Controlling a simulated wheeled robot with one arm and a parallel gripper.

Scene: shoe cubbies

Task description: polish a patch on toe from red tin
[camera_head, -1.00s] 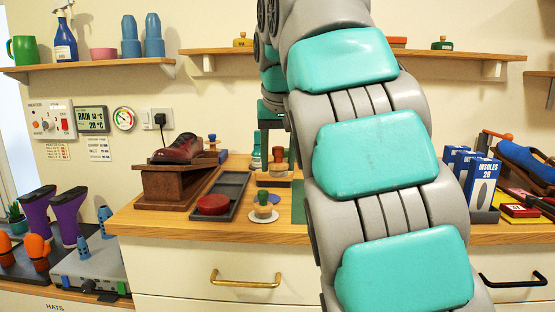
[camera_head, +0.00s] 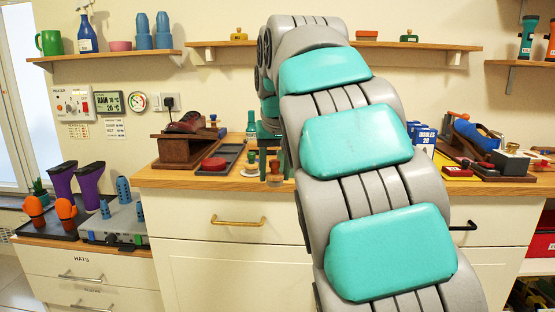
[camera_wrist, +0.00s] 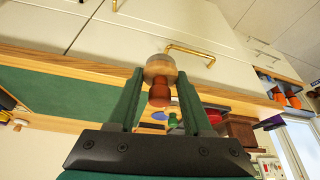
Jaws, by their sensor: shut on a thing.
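My gripper (camera_wrist: 160,82) is shut on a dauber with a red-brown handle (camera_wrist: 159,96) and a round, pale wooden head. In the head view this dauber (camera_head: 273,178) shows at the counter's front edge, left of my arm, which hides part of the gripper. The red tin (camera_head: 214,164) sits in a grey tray (camera_head: 229,153) to its left. The dark red-brown shoe (camera_head: 187,122) rests on a wooden stand (camera_head: 180,151) farther left, its toe hard to make out. A green-handled dauber (camera_head: 251,164) stands on a white dish beside the tray.
Insole boxes (camera_head: 425,138) and a shoe-repair board with a blue item (camera_head: 476,136) are on the right of the counter. Purple boot forms (camera_head: 90,180) and orange items (camera_head: 66,211) stand on the lower left cabinet. A brass handle (camera_head: 238,221) sticks out in front.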

